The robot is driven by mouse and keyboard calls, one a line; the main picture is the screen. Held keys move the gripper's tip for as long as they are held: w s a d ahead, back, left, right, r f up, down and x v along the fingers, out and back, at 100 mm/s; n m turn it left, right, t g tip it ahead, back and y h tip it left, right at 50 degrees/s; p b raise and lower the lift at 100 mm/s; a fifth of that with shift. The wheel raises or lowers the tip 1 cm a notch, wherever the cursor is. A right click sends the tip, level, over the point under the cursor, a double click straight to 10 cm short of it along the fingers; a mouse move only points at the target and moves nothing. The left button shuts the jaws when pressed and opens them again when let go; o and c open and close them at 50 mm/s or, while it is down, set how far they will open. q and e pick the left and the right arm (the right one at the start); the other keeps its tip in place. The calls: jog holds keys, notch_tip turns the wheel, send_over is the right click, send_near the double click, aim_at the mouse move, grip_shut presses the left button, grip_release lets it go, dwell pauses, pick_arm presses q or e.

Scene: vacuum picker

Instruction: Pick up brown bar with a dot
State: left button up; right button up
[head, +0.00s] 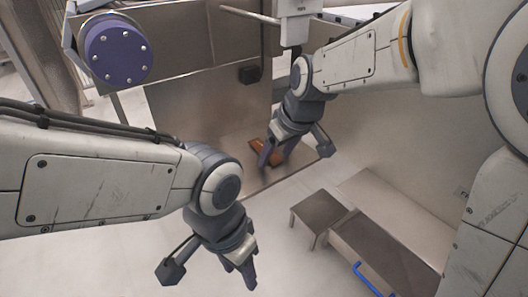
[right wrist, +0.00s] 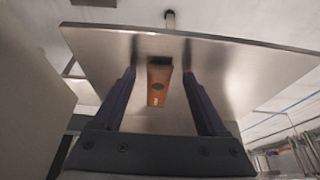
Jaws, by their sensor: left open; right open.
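The brown bar (head: 260,151) lies on a metal plate (head: 235,178), partly hidden behind my right gripper in the head view. In the right wrist view the bar (right wrist: 158,82) is orange-brown with a dark dot, and it lies lengthwise between the two fingers. My right gripper (head: 276,160) is open around the line of the bar. No finger visibly touches it, and I cannot tell the exact gap in height. My left gripper (head: 247,285) is open and empty, low over the floor, away from the bar.
A purple round flange (head: 118,48) is at the upper left. A white post-mounted device (head: 295,22) stands behind the plate. A small dark table (head: 318,214) and a bench with a blue handle (head: 374,280) stand at the lower right. The pale floor between is clear.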

grip_shut()
jog(key=shift+r, duration=0.2)
